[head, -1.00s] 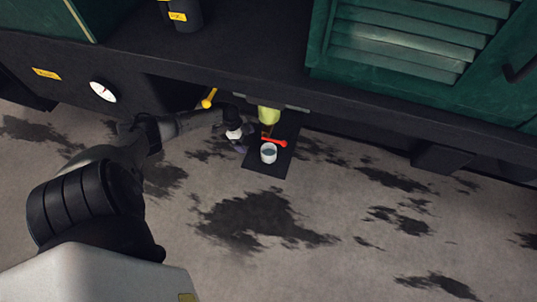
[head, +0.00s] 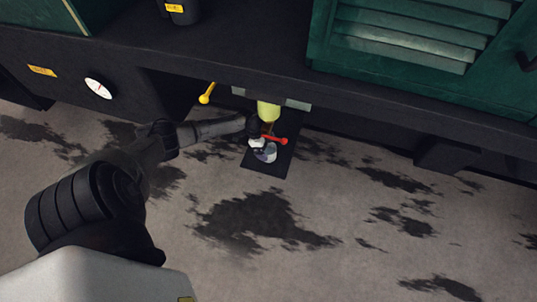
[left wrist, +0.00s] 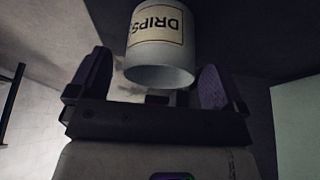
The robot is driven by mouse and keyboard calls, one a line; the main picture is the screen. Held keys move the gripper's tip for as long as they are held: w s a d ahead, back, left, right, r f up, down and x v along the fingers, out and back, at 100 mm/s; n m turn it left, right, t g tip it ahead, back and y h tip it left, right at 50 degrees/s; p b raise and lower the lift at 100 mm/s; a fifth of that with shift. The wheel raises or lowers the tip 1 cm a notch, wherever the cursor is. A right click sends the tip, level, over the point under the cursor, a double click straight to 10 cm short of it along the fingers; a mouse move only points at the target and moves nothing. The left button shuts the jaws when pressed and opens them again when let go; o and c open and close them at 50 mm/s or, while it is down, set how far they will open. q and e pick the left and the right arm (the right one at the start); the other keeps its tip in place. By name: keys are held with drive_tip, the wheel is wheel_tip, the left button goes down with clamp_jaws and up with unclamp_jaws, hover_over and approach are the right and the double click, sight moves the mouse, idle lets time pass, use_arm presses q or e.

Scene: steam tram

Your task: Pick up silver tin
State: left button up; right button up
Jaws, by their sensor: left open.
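The silver tin (head: 270,155) stands on a small dark mat (head: 264,169) on the floor, under the tram's edge. In the left wrist view the tin (left wrist: 160,55) is a pale cylinder with a label reading DRIPS, upside down in the picture. My left gripper (head: 260,149) is at the tin and partly covers it in the head view. In the left wrist view its two purple-padded fingers (left wrist: 156,70) are open, one on each side of the tin, with a gap showing on both sides. My right gripper is out of view.
A red lever (head: 274,139) and a yellow-green cylinder (head: 268,110) hang close above the tin. The dark tram frame (head: 220,70) overhangs behind. Stained floor (head: 340,215) in front is clear.

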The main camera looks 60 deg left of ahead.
use_arm(q)
drive_tip(key=x, duration=0.2)
drive_tip(key=shift+w+d+f+b, duration=0.1)
drive_tip(key=shift+d+f+b, duration=0.1)
drive_tip(key=shift+b, duration=0.15)
drive_tip(key=shift+a, duration=0.1)
drive_tip(key=shift+c, duration=0.2)
drive_tip(key=shift+r, duration=0.1)
drive_tip(key=c, duration=1.1)
drive_tip(key=shift+o, duration=0.2)
